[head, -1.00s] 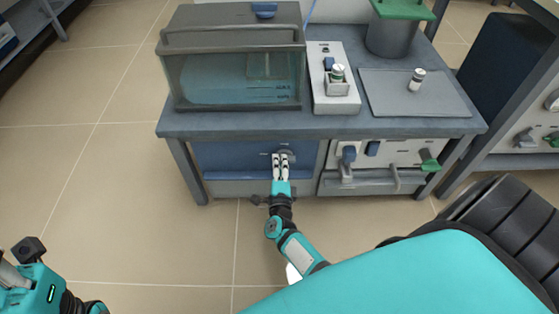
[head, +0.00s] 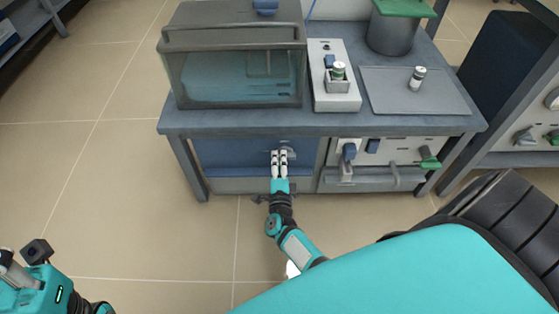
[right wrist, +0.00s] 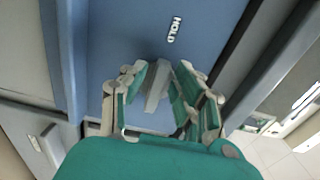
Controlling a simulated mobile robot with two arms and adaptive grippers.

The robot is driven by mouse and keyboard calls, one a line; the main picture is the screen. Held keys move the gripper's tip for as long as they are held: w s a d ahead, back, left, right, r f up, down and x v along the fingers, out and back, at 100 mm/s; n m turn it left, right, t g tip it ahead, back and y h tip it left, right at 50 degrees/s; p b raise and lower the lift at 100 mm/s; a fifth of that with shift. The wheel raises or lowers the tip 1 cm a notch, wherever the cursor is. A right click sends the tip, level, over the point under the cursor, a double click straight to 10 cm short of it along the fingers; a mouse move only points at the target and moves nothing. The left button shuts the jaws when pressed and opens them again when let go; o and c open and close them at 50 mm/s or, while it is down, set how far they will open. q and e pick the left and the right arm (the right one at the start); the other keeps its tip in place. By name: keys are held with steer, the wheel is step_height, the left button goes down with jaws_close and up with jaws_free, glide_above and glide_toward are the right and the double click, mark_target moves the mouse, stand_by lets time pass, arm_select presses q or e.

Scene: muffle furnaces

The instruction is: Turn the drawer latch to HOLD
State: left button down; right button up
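The blue drawer front (head: 225,157) is under the left part of the bench. Its grey latch (right wrist: 157,85) shows in the right wrist view as a bar between my right gripper's fingers. A white HOLD label (right wrist: 174,29) is on the blue panel, above and right of the latch in that view. My right gripper (head: 279,154) is at the drawer front, its fingers apart around the latch. A gap shows beside the right finger; contact is unclear. The latch is partly hidden by the fingers in the head view.
A glass-sided box (head: 235,75) stands on the bench above the drawer. A white unit (head: 333,100) and a grey mat (head: 400,98) lie to its right. A handled control panel (head: 410,152) is right of the drawer. The floor in front is open.

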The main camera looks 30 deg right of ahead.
steer(key=shift+o, duration=0.4)
steer(key=shift+s, duration=0.15)
steer(key=v, duration=0.7)
steer(key=shift+a, duration=0.15)
